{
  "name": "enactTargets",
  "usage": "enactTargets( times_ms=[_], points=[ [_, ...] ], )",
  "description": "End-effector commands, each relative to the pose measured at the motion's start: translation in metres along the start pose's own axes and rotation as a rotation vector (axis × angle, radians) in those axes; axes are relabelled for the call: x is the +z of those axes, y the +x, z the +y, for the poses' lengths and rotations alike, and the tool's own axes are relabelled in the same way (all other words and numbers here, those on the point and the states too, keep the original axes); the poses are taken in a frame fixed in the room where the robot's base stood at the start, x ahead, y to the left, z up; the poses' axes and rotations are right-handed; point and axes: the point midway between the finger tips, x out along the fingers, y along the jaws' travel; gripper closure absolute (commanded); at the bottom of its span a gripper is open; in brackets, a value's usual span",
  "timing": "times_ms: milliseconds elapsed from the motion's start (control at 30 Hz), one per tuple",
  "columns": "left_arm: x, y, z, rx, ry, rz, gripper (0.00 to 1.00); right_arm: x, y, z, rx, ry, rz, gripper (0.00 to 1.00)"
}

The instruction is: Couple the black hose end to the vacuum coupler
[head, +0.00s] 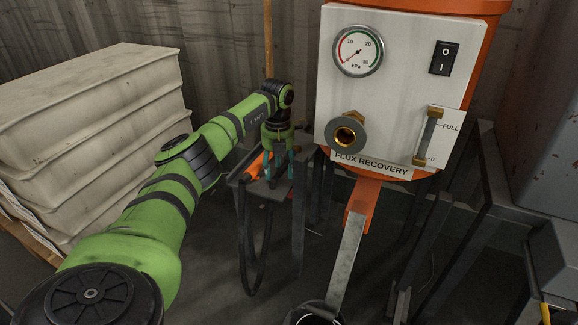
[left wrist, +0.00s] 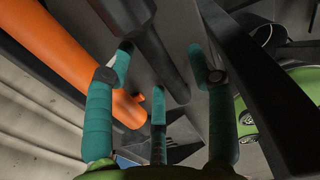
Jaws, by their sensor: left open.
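The vacuum coupler (head: 346,134) is a round dark fitting with a brass bore on the white panel marked FLUX RECOVERY. The black hose (head: 247,272) hangs in a loop beside a dark metal stand, left of the coupler. My left gripper (head: 277,178) points down over this stand, left of and lower than the coupler. In the left wrist view its teal fingers (left wrist: 160,62) are spread apart, with a dark tapered cylinder (left wrist: 160,52) showing between them. It looks like the hose end, and contact with the fingers cannot be told. My right gripper is out of view.
An orange cylinder (left wrist: 58,57) lies close beside the left fingers. The dark stand (head: 298,235) surrounds the gripper's lower side. Stacked pale crates (head: 90,105) fill the left. A gauge (head: 357,51), switch (head: 444,58) and level tube (head: 428,135) share the coupler's panel.

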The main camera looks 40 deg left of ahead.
Motion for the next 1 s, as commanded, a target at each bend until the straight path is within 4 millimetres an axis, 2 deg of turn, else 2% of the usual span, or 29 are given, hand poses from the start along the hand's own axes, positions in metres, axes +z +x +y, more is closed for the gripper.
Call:
enactTargets(
  times_ms=[200, 267, 300, 333, 367, 767, 933, 1000],
  points=[
    [0.000, 0.000, 0.000, 0.000, 0.000, 0.000, 0.44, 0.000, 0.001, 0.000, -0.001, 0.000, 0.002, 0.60],
    [0.000, 0.000, 0.000, 0.000, 0.000, 0.000, 0.64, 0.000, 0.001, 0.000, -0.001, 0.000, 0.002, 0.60],
    [0.000, 0.000, 0.000, 0.000, 0.000, 0.000, 0.80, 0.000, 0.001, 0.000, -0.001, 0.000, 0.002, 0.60],
    [0.000, 0.000, 0.000, 0.000, 0.000, 0.000, 0.92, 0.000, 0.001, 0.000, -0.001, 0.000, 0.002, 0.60],
    [0.000, 0.000, 0.000, 0.000, 0.000, 0.000, 1.00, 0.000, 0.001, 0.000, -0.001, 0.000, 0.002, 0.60],
    [0.000, -0.001, 0.000, 0.000, 0.000, 0.000, 1.00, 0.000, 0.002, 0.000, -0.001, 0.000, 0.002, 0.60],
    [0.000, -0.011, 0.000, 0.000, 0.000, -0.001, 1.00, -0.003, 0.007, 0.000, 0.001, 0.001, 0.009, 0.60],
    [0.000, -0.019, 0.000, 0.000, 0.000, -0.001, 1.00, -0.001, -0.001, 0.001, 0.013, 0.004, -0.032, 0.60]
  ],
)
